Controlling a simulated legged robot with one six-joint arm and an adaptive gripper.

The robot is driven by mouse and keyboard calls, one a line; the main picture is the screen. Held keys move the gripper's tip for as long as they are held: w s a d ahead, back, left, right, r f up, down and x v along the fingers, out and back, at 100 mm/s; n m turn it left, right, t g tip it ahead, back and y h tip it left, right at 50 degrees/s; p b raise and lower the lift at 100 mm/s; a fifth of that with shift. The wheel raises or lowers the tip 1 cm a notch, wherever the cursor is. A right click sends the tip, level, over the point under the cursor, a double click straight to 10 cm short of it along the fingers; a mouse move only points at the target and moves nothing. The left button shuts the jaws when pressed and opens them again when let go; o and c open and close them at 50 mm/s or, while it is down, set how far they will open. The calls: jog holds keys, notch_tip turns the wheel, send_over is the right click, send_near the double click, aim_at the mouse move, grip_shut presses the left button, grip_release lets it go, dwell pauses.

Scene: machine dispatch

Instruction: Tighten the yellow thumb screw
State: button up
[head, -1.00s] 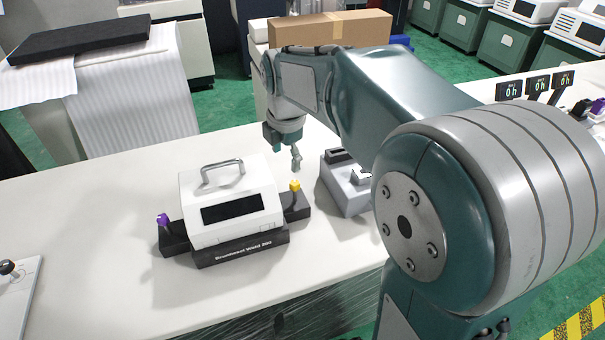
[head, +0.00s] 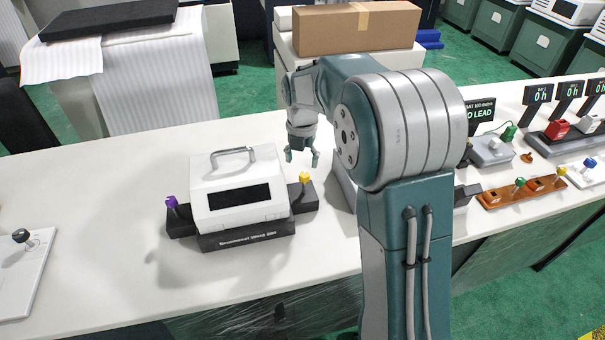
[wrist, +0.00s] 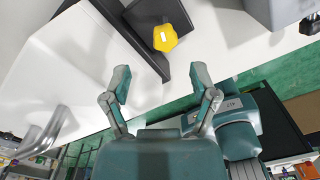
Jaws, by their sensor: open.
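The yellow thumb screw (head: 305,178) stands on the dark block at the right side of the white machine (head: 240,165). In the wrist view the yellow thumb screw (wrist: 165,38) shows as a lobed knob with a small white mark, ahead of my fingers. My gripper (head: 302,157) is open and empty, above and behind the screw and apart from it. In the wrist view my gripper (wrist: 160,85) has its two fingers spread wide, with bare table between them.
A purple knob (head: 171,201) stands on the machine's left block. The machine has a metal handle (head: 233,153) on top. A grey device stands right of it, partly behind my arm. A cardboard box (head: 355,28) is behind.

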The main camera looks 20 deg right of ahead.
aim_at(304, 175)
jog(key=f, duration=0.5)
jog(key=shift+d+f, duration=0.2)
jog(key=shift+d, duration=0.2)
jog(key=shift+a, duration=0.1)
jog(key=shift+a, duration=0.1)
jog(key=c, duration=1)
grip_shut()
